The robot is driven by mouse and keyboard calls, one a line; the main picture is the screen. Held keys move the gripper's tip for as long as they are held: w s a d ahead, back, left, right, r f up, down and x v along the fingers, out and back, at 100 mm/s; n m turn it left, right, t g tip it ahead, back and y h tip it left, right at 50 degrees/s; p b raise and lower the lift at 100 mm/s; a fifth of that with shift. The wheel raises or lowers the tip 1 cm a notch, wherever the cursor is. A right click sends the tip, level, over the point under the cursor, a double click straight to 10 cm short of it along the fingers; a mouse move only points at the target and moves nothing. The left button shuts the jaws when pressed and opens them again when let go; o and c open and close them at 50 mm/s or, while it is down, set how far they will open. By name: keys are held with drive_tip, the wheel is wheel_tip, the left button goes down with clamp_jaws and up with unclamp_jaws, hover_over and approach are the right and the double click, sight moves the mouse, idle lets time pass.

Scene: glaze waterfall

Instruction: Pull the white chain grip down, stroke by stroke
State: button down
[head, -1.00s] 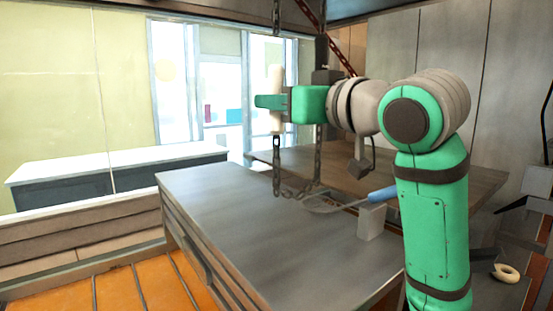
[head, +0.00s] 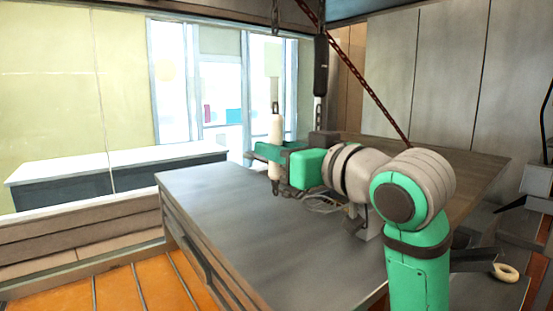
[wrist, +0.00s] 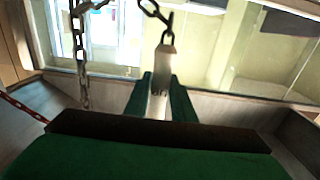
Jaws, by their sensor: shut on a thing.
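The white chain grip (head: 275,129) hangs upright on a dark metal chain (head: 274,95) above the grey worktop. My gripper (head: 268,153) is shut on the grip's lower part, and the grip's upper half stands clear above the green fingers. In the wrist view the white grip (wrist: 163,68) sits between the two green fingers (wrist: 160,98), with chain links running up from its top. A second strand of chain (wrist: 80,50) hangs to the left there.
The grey worktop (head: 225,205) lies below my gripper, with a wire whisk-like tool (head: 322,204) partly hidden behind my arm. A dark weight (head: 321,66) hangs behind on the right. A tape roll (head: 505,272) lies at lower right.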

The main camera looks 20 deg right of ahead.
drive_tip(key=shift+f, duration=1.2)
wheel_tip(320, 180, up, 17)
drive_tip(key=shift+w+r, duration=0.1)
drive_tip(key=shift+r, duration=0.15)
